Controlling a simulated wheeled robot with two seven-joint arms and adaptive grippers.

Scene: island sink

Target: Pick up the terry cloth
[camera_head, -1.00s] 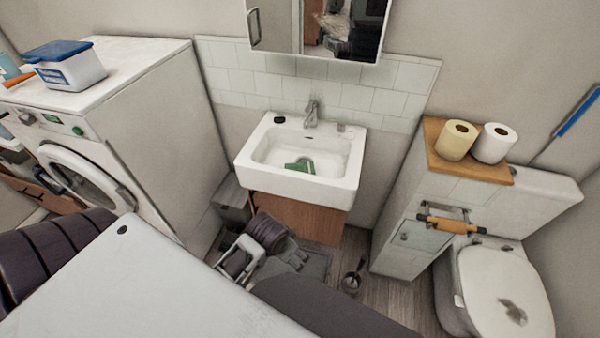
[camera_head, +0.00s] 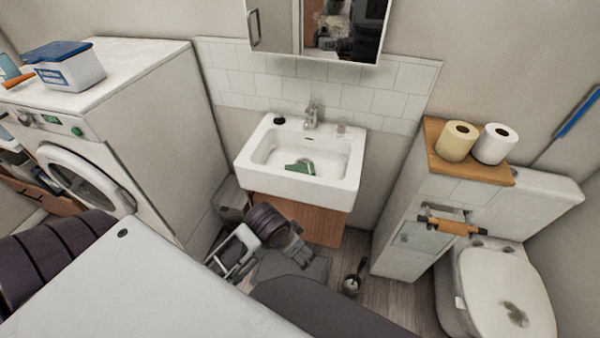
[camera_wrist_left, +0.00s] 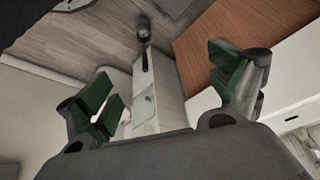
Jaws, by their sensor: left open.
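A small green item (camera_head: 300,167), which looks like the cloth, lies in the basin of the white sink (camera_head: 252,177). It is small in the head view, and its texture cannot be made out. My left gripper (camera_head: 299,257) is in front of the wooden sink cabinet, lower than the basin and apart from the green item. In the left wrist view its green-padded fingers (camera_wrist_left: 165,80) are spread wide with nothing between them. The green item cannot be made out in that view. My right gripper is not in view.
The wooden sink cabinet (camera_head: 322,222) is close to my left gripper. A washing machine (camera_head: 150,110) stands left, a tiled ledge with paper rolls (camera_head: 458,141) and a toilet (camera_head: 505,300) right. A toilet brush (camera_head: 354,277) stands on the floor. The faucet (camera_head: 311,117) rises behind the basin.

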